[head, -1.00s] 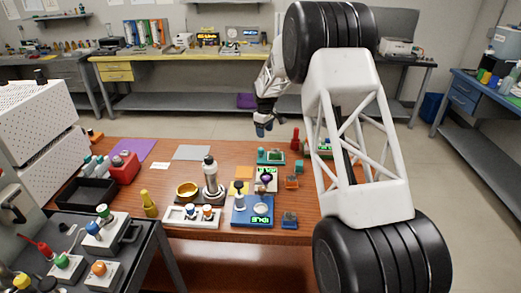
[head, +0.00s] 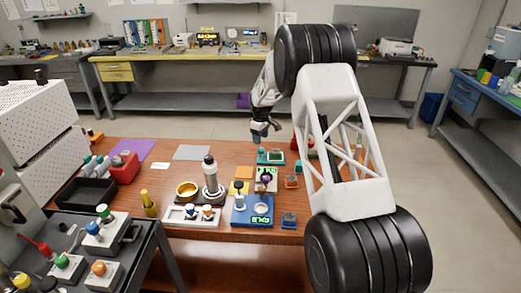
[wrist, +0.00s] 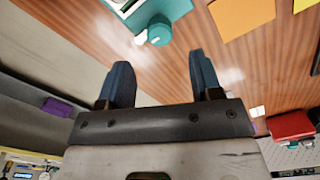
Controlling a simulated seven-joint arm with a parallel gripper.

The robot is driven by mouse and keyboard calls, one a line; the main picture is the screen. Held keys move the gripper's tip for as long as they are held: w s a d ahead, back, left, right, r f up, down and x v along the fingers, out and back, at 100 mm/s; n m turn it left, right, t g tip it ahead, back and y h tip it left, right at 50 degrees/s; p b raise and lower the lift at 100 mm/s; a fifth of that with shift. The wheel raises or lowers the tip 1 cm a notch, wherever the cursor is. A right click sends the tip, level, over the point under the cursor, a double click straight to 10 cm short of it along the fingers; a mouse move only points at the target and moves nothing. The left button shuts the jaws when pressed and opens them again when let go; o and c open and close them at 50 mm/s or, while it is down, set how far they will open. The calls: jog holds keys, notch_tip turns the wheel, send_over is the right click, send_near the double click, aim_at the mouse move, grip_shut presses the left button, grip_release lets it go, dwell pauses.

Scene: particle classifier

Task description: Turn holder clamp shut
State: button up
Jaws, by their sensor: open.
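My gripper (head: 259,139) is open and empty above the far edge of the brown table. Its two dark blue fingers also show apart in the wrist view (wrist: 160,66). A teal fixture (head: 270,157) sits on the table just below and to the right of my gripper, with a round teal knob (wrist: 157,31) at its end in the wrist view. The fingers do not visibly touch it. I cannot tell for sure which part is the holder clamp. A pale block with a dark purple knob (head: 265,181) stands nearer on the table.
A blue device with a green display (head: 262,219), a dark-based instrument with an upright cylinder (head: 210,172) and a white tray (head: 180,219) stand nearer. An orange pad (wrist: 243,18) lies beside the teal fixture. A red part (head: 295,143) stands to the right, partly behind my arm.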

aim_at(261, 151)
jog(key=shift+f, duration=3.35)
jog(key=c, duration=0.9)
